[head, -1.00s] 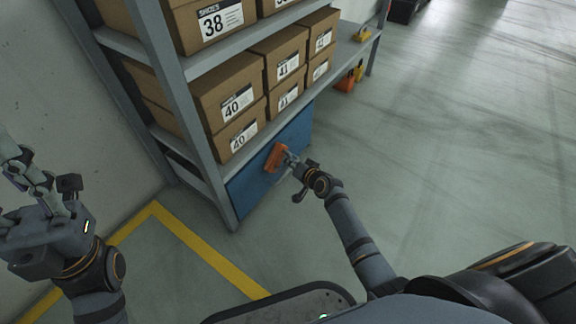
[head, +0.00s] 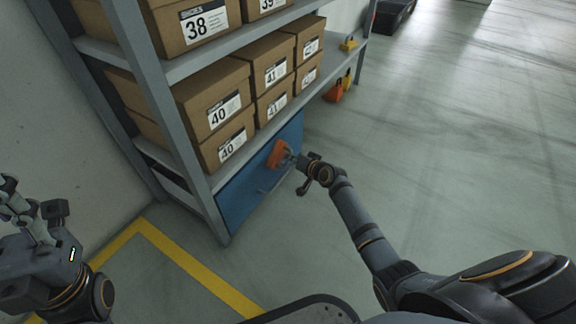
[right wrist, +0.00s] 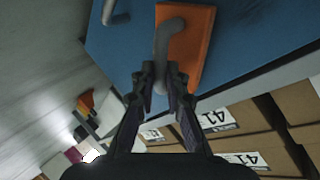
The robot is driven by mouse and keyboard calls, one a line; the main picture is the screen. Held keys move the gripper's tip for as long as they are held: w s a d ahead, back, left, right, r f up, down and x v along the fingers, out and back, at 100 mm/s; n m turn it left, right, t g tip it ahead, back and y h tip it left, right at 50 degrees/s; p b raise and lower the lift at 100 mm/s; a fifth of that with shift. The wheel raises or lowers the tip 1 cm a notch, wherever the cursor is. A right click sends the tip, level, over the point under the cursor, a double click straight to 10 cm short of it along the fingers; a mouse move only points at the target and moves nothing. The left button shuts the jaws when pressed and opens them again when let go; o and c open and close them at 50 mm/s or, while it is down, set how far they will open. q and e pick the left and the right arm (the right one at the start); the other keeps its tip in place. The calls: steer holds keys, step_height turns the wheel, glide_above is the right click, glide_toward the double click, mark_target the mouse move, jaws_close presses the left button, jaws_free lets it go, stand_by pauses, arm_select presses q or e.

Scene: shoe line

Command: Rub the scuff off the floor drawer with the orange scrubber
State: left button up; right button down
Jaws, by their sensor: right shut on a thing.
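The blue floor drawer (head: 243,199) is at the bottom of the shelf rack, and its blue front also fills the top of the right wrist view (right wrist: 245,45). My right gripper (head: 291,160) is shut on the grey handle of the orange scrubber (head: 276,153). In the right wrist view the fingertips (right wrist: 160,78) close around this handle, and the orange scrubber block (right wrist: 196,45) lies at the blue front; whether it touches cannot be told. No scuff can be made out. My left gripper (head: 22,205) is at the far left, away from the drawer; its finger gap is unclear.
The grey rack (head: 168,105) holds several shoe boxes (head: 215,105) above the drawer. A drawer handle (right wrist: 116,14) sticks out near the scrubber. Orange and yellow items (head: 334,92) are at the rack's far end. Yellow tape (head: 190,262) marks the floor; the floor at right is clear.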

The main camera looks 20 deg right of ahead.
steer(key=w+d+b, duration=0.2)
steer(key=d, duration=0.1)
steer(key=shift+w+r, duration=0.1)
steer(key=shift+w, duration=0.25)
steer(key=shift+s+a+p, duration=1.3)
steer(key=shift+a+p, duration=0.2)
steer(key=shift+p, duration=0.3)
